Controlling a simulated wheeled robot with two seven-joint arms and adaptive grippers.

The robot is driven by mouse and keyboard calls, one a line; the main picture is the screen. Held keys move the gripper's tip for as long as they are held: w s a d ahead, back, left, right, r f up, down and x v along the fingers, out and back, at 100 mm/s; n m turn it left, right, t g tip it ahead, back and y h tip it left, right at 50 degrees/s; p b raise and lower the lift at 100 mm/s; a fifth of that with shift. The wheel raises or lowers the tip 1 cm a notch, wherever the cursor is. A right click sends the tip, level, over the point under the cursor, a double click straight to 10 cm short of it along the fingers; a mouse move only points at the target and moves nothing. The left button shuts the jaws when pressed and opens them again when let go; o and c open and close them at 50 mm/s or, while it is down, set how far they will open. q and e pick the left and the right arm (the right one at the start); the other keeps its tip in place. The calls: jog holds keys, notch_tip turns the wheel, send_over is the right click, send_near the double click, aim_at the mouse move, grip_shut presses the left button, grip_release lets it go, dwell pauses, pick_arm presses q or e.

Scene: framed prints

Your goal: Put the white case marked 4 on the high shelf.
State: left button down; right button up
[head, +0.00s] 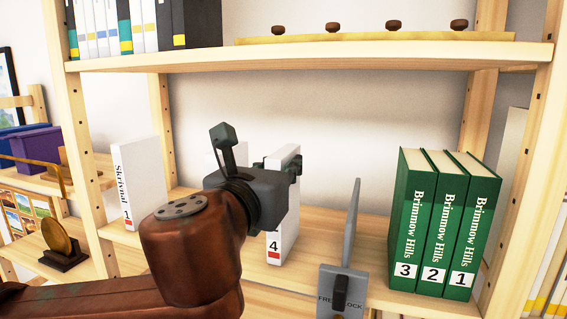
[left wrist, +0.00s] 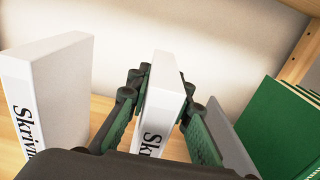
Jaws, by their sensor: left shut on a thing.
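The white case marked 4 (head: 284,243) is upright at the middle shelf, its spine partly hidden by my left wrist. My left gripper (head: 277,165) is shut on it, with one finger along each side. The left wrist view shows the case (left wrist: 161,95) between the green-padded fingers (left wrist: 163,84). I cannot tell whether its base touches the shelf board. The high shelf (head: 330,62) runs above, with dark and white binders (head: 125,28) at its left and a wooden strip with several brown knobs (head: 375,40) along it. My right gripper is not in view.
A white case marked 1 (head: 140,185) stands to the left. A grey upright plate (head: 352,225) with a FREE/LOCK lever (head: 340,290) is right of case 4. Green Brimmow Hills books (head: 445,225) stand further right. Wooden posts frame both sides.

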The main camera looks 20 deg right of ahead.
pick_arm(q)
jog(key=c, duration=1.7)
grip_release()
jog(key=shift+o, duration=0.2)
jog(key=v, duration=1.2)
